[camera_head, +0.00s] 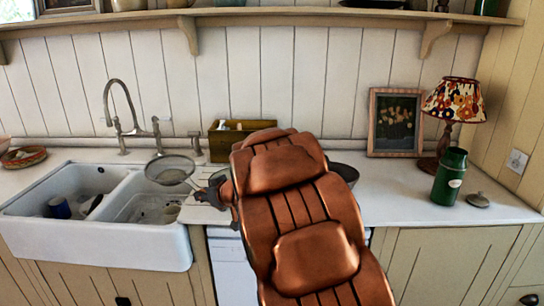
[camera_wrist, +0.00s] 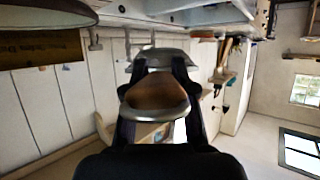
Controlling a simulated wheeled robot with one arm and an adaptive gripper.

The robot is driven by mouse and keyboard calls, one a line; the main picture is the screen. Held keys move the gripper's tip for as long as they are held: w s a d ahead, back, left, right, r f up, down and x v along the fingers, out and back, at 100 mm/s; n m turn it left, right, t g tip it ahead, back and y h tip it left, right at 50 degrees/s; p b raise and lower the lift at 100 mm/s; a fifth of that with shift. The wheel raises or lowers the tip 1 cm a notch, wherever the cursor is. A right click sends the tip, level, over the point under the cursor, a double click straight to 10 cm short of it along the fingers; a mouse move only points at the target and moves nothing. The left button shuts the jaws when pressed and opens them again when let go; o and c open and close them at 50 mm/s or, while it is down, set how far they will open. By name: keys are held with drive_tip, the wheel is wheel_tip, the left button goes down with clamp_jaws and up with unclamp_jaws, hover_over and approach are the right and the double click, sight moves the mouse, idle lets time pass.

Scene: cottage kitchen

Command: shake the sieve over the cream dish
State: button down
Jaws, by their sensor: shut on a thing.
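The sieve (camera_head: 170,169), a round grey mesh bowl with a thin rim, hangs above the right basin of the sink in the head view. My gripper (camera_head: 217,190) is at its right, over the worktop beside the sink, and is shut on its handle. In the wrist view my gripper (camera_wrist: 155,85) has its dark fingers on either side of a brown piece with a pale edge, which seems to be part of the handle. I cannot make out a cream dish for certain; my arm covers the middle of the worktop.
A wooden box (camera_head: 225,140) is at the wall. A dark bowl (camera_head: 345,172), green canister (camera_head: 450,177) and lamp (camera_head: 450,110) stand right of my arm.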

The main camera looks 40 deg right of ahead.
drive_tip(key=s+d+r+m+g+h+p, duration=0.1)
drive_tip(key=s+d+r+p, duration=0.25)
drive_tip(key=d, duration=0.65)
drive_tip(key=s+d+r+m+h+p, duration=0.2)
drive_tip(key=s+d+p, duration=0.15)
drive_tip(key=d, duration=0.65)
drive_tip(key=f+b, duration=0.3)
drive_tip(key=b, duration=0.1)
drive_tip(key=f+b, duration=0.3)
drive_tip(key=b, duration=0.1)
drive_tip(key=shift+w+a, duration=0.1)
drive_tip(key=shift+w, duration=0.1)
drive_tip(key=shift+r, duration=0.1)
